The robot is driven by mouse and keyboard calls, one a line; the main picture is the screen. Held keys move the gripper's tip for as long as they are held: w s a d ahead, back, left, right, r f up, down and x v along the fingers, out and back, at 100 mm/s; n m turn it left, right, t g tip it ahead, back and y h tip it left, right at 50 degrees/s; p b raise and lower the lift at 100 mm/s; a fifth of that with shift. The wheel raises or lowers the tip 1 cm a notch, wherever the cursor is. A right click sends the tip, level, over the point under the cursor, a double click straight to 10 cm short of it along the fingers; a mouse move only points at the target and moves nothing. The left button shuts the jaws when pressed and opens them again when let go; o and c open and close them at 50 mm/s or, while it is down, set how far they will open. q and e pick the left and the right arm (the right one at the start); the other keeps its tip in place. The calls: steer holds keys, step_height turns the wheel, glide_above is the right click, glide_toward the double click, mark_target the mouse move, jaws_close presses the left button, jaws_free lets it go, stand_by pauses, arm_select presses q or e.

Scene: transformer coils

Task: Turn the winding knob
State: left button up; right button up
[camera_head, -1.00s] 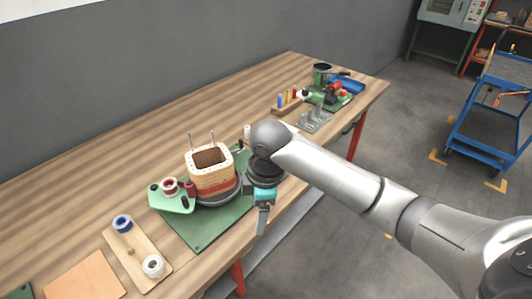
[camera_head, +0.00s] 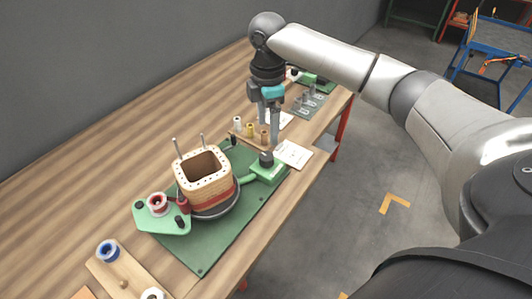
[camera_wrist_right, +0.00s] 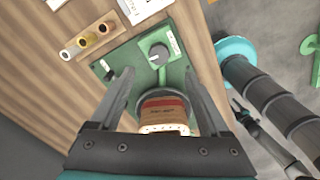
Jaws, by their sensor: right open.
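The dark round knob (camera_head: 266,159) sits on a green bracket beside the coil on the green base plate (camera_head: 205,258). In the right wrist view the knob (camera_wrist_right: 159,53) lies ahead, between the two fingers in the picture. The wooden square coil former (camera_head: 205,168) with its red band stands upright on a dark round turntable. My right gripper (camera_head: 268,133) is open, pointing down above the table just beyond the knob in the head view. It appears apart from the knob and empty. In the wrist view its fingers are spread wide. My left gripper is not in view.
A wooden strip with several small spools (camera_head: 249,130) stands close to the right fingers. A white card (camera_head: 293,154) lies right of the knob, near the table edge. Bare tabletop lies at the left.

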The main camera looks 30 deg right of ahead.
mark_target(267, 156)
step_height(267, 156, down, 10)
steer(key=shift+b, duration=0.9)
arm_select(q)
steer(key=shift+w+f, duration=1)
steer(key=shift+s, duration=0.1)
arm_select(e)
steer(key=c, duration=0.3)
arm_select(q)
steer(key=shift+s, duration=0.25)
arm_select(e)
jaws_close()
